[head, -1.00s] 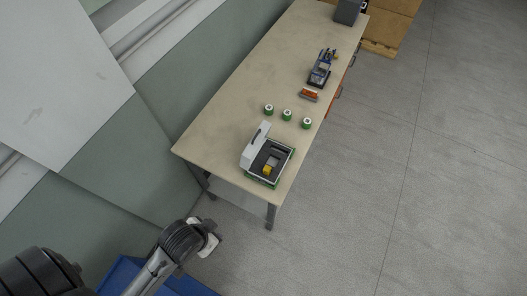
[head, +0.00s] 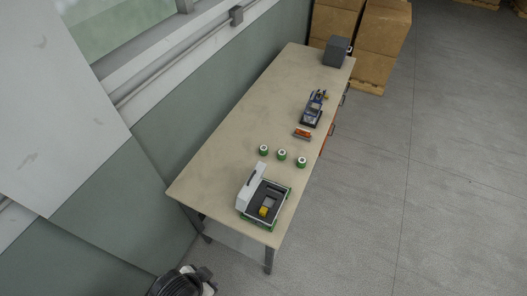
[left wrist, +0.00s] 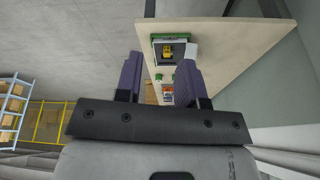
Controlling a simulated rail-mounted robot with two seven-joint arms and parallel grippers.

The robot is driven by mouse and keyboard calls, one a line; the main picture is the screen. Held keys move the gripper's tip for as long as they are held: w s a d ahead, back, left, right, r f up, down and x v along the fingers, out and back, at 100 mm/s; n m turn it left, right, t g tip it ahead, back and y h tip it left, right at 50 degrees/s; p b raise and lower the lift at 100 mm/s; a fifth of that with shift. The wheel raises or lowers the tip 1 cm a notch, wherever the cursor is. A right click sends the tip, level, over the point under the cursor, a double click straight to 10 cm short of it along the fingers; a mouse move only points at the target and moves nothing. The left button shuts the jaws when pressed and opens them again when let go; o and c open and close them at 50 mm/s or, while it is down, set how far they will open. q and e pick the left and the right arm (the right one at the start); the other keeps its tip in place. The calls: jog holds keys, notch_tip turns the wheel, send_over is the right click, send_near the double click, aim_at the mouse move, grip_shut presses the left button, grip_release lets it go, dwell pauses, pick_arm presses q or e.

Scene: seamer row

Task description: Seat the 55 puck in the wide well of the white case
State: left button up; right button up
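The white case (head: 245,191) stands open near the front end of the bench, with a grey insert and a yellow block (head: 263,211) inside. The case also shows in the left wrist view (left wrist: 190,50). Three green pucks with white tops stand in a row behind it: a left one (head: 263,150), a middle one (head: 282,155) and a right one (head: 301,162). Their numbers are too small to read. My left gripper (left wrist: 158,75) has its fingers wide apart, with nothing between them, away from the bench. My right gripper is out of view.
The long beige bench (head: 225,140) runs along the wall. Farther back are an orange item (head: 302,134), a blue device (head: 312,110) and a dark grey box (head: 337,51). Cardboard boxes (head: 383,38) stand beyond. The floor right of the bench is clear.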

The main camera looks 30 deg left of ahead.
pick_arm(q)
jog(key=shift+o, duration=0.2)
jog(key=o, duration=0.8)
